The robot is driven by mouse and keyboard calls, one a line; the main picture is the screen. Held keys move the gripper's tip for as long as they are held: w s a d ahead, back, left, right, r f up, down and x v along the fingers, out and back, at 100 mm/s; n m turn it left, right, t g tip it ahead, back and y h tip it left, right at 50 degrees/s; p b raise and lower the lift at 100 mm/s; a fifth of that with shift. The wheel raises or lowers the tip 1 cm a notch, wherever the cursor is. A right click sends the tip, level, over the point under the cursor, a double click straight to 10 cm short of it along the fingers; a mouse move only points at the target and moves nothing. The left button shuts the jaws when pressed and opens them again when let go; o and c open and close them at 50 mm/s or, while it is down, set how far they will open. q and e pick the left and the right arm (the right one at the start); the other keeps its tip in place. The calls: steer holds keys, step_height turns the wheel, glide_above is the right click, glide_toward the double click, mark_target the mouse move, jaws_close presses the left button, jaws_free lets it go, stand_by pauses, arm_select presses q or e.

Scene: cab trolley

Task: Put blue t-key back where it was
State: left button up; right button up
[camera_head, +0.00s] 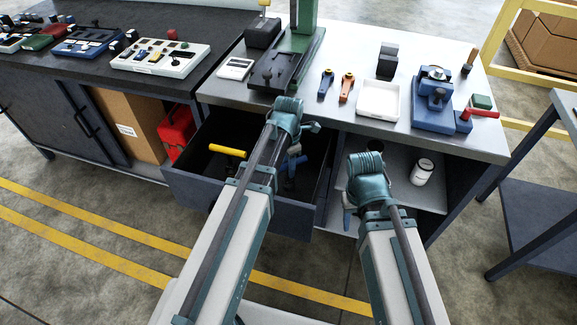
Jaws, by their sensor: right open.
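The drawer (245,195) under the workbench is pulled open. A yellow-handled tool (228,150) lies in its left part. My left gripper (291,168) reaches down into the drawer's right part; my wrist hides much of it. A small blue patch shows beside its fingers; I cannot tell whether it is the blue t-key or part of the gripper, nor whether the fingers are shut. My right gripper (348,218) points down in front of the open shelf beside the drawer. It is open, mostly hidden by its wrist, and no held object shows.
On the workbench (330,52) are small blue (326,83) and orange (347,87) tools, a white tray (379,99), a blue vise (432,95) and a red-handled tool (483,113). A white jar (422,172) stands on the shelf.

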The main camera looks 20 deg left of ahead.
arm_select(q)
steer(key=shift+o, duration=1.2)
steer(key=shift+r, duration=0.1)
step_height(320, 180, up, 12)
steer(key=p, duration=1.2)
steer(key=s+d+m, duration=0.5)
steer(key=s+m, duration=0.2)
steer(key=m, duration=0.8)
steer(key=s+d+m+y, duration=0.1)
steer(key=s+d+m, duration=0.4)
steer(key=m, duration=1)
steer(key=shift+s+d+r, duration=0.15)
steer(key=shift+s+d, duration=0.1)
steer(key=shift+s, duration=0.9)
